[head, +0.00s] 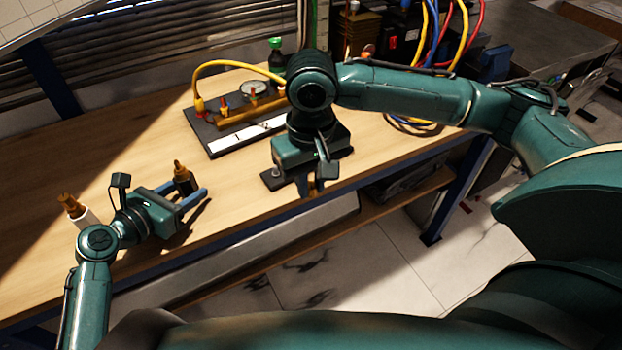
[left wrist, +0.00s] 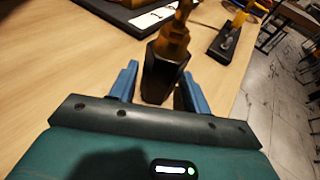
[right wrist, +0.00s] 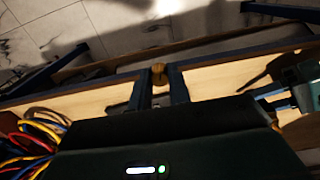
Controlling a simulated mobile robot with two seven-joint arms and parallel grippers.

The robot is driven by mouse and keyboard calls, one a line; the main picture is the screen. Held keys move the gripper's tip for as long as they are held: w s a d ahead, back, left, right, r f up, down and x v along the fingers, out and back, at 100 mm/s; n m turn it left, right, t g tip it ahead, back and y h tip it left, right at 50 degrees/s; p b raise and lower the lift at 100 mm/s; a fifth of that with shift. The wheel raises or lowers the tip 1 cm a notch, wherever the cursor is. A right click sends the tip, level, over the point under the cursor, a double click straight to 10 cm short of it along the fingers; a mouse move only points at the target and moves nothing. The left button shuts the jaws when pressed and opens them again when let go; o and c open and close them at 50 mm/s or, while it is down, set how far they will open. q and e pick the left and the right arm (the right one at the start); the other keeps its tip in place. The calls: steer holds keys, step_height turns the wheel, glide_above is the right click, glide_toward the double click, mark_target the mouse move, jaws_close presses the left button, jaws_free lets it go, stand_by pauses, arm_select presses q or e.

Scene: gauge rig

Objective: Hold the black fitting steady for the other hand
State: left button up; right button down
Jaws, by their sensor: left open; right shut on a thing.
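The black fitting (head: 184,180), a dark faceted body with a brass top, stands upright on the wooden bench. My left gripper (head: 186,194) is open around it. In the left wrist view the fitting (left wrist: 163,72) is between the two blue fingers, with gaps visible beside it. My right gripper (head: 312,186) is over the bench's front edge, shut on a small brass-coloured piece. The piece shows as a rounded yellow end (right wrist: 158,69) between the fingers in the right wrist view; the rest of it is hidden.
A white fitting with a brass top (head: 74,210) stands left of my left gripper. A black board (head: 213,146) with a gauge (head: 254,89) and yellow hose lies behind. A small dark block (head: 272,181) sits by my right gripper. Coloured cables (head: 440,35) are at back right.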

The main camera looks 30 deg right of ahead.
arm_select(q)
steer(key=c, duration=0.9)
stand_by(0.8)
arm_select(e)
steer(key=shift+m, duration=0.8)
steer(key=w+a+r, duration=0.3)
steer(key=w+a, duration=0.2)
steer(key=a, duration=0.1)
steer(key=w+a+r, duration=0.3)
steer(key=w+a, duration=0.3)
steer(key=a, duration=0.1)
steer(key=w+a+r, duration=0.3)
steer(key=w+a, duration=0.2)
steer(key=a, duration=0.1)
steer(key=shift+w+a, duration=0.2)
steer(key=shift+a, duration=0.1)
